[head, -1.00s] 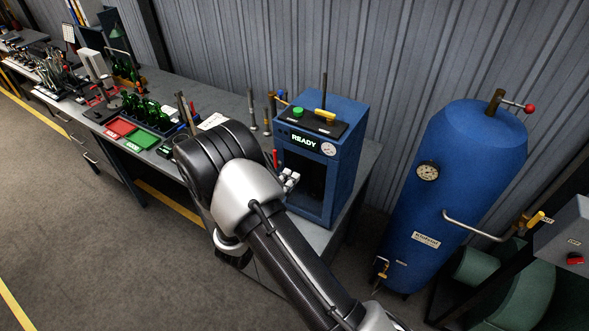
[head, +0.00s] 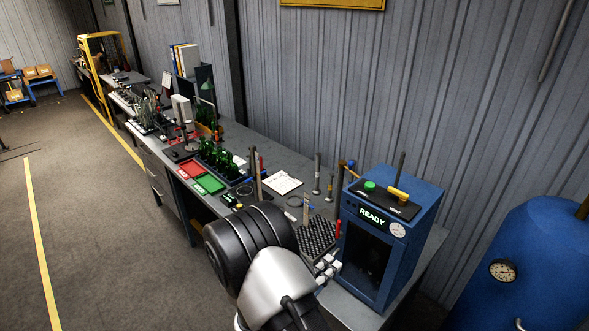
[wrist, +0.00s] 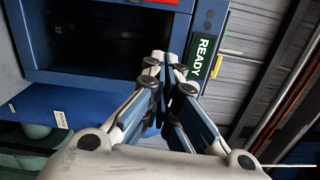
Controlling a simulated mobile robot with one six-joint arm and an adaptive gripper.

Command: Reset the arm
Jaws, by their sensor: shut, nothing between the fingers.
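My arm reaches up from the bottom of the head view, in front of the workbench (head: 285,168). Part of my gripper (head: 328,268) shows beside the arm, close to the left side of the blue READY machine (head: 412,230); its fingertips are hard to make out there. In the wrist view my gripper (wrist: 164,66) has its fingers together with nothing held. The READY machine (wrist: 100,76) with its dark open chamber is beyond the fingertips. I cannot tell whether the fingers touch it.
Green bottles (head: 212,158) and red and green trays (head: 208,183) are on the bench. A paper sheet (head: 283,183) and upright rods stand nearer. A blue tank (head: 515,265) is at the right. The floor (head: 95,215) at left is clear.

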